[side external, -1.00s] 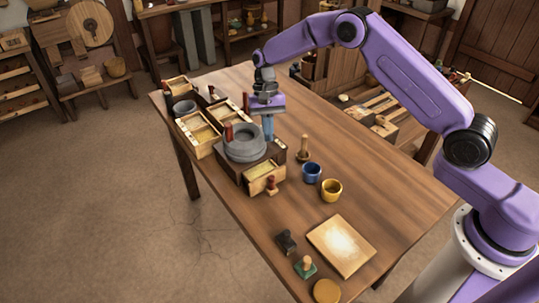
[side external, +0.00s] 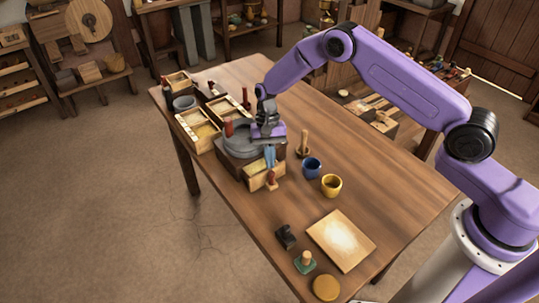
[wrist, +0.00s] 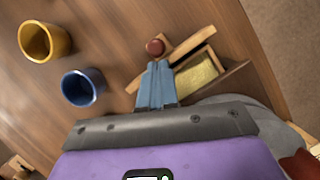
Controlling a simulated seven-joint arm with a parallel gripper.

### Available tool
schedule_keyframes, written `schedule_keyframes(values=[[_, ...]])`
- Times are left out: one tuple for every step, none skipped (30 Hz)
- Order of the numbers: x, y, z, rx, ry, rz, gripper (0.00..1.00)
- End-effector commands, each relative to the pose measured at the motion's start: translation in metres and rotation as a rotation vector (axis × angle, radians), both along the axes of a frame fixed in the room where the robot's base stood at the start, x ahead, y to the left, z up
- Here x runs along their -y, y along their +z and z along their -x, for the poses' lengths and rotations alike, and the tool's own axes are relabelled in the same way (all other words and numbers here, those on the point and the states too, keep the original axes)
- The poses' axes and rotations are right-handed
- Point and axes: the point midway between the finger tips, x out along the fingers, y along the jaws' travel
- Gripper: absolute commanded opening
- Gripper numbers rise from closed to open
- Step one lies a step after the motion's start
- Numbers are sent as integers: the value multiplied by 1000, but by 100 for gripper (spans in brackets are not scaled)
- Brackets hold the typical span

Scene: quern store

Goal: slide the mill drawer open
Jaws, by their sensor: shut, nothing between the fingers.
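The mill has a round grey stone (side external: 238,143) on a dark wooden base (side external: 228,163). In the wrist view, the drawer front (wrist: 190,43) and yellowish meal (wrist: 197,77) inside show, with the knob (wrist: 155,47) just beyond my fingertips. My gripper (side external: 270,166) points down at the drawer; its blue fingers (wrist: 157,64) are shut and empty. Their tips overlap the drawer front near the knob in the wrist view; I cannot tell whether they touch it. The fingers hide part of the drawer.
A blue cup (side external: 312,167), a yellow cup (side external: 331,186) and an upright wooden-handled tool (side external: 304,146) stand right of the mill. Grain boxes (side external: 196,132) sit close on its left. A pale board (side external: 341,240) and small stamps lie nearer; the table between is bare.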

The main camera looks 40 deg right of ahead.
Motion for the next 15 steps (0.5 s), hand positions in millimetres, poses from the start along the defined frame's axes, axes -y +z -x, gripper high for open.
schedule_keyframes(values=[[0, 0, 0, 0, 0, 0, 0], [0, 0, 0, 0, 0, 0, 0], [0, 0, 0, 0, 0, 0, 0], [0, 0, 0, 0, 0, 0, 0], [0, 0, 0, 0, 0, 0, 0], [0, 0, 1, 0, 0, 0, 0], [0, 0, 3, -1, 0, 0, 0], [0, 0, 5, -1, 1, -1, 0], [-1, 0, 8, -2, 1, -1, 0], [-1, 0, 11, -3, 1, -1, 0], [-1, 0, 13, -2, 2, -2, 0], [-1, 0, 18, -3, 2, -1, 0], [-1, 0, 22, -4, 3, -1, 0], [-1, 0, 25, -4, 3, -1, 0], [-1, 0, 29, -4, 2, 0, 0]])
